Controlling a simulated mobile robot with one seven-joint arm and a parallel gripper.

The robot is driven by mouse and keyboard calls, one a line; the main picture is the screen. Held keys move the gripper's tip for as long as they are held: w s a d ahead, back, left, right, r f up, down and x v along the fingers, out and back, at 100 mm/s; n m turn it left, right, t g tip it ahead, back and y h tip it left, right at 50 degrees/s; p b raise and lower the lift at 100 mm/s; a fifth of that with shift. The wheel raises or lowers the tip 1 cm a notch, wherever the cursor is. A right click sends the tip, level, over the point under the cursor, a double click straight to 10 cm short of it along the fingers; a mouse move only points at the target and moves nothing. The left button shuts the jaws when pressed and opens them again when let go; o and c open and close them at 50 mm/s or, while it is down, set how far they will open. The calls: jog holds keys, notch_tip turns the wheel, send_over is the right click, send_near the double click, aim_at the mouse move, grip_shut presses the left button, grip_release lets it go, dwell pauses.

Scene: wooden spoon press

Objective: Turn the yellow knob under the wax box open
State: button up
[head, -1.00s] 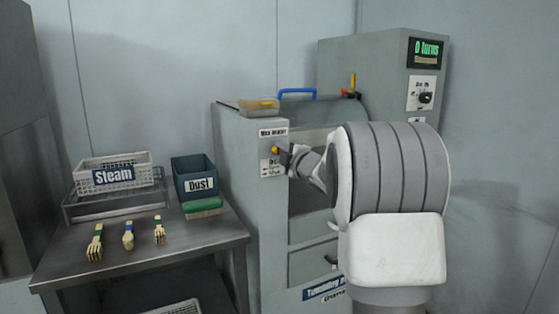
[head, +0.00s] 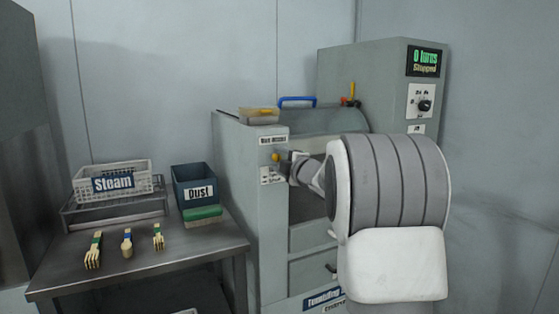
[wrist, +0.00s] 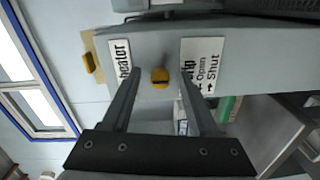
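The yellow knob (head: 276,157) sits on the grey cabinet's front, below the wax box (head: 259,117) on the cabinet top. In the wrist view the knob (wrist: 159,78) shows between my two fingertips, with a dark slot on its face. A label beside it reads "Open" and "Shut" with arrows; another ends in "heater". My gripper (wrist: 160,84) is open, one finger on each side of the knob in the picture. I cannot tell whether the fingers touch it. In the head view my gripper (head: 289,161) is just right of the knob, partly hidden by my arm.
A steel table (head: 120,265) at left holds a white "Steam" basket (head: 140,180), a blue "Dust" bin (head: 195,180), a green-topped block (head: 203,214) and several wooden pieces. A taller cabinet (head: 365,70) with a display and dial stands behind right.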

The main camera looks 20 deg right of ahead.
jog(key=shift+s, duration=0.1)
jog(key=s+p, duration=0.2)
jog(key=s, duration=1.5)
jog(key=shift+d+r+p, duration=0.25)
jog(key=shift+d+p, duration=0.05)
jog(key=shift+p, duration=0.1)
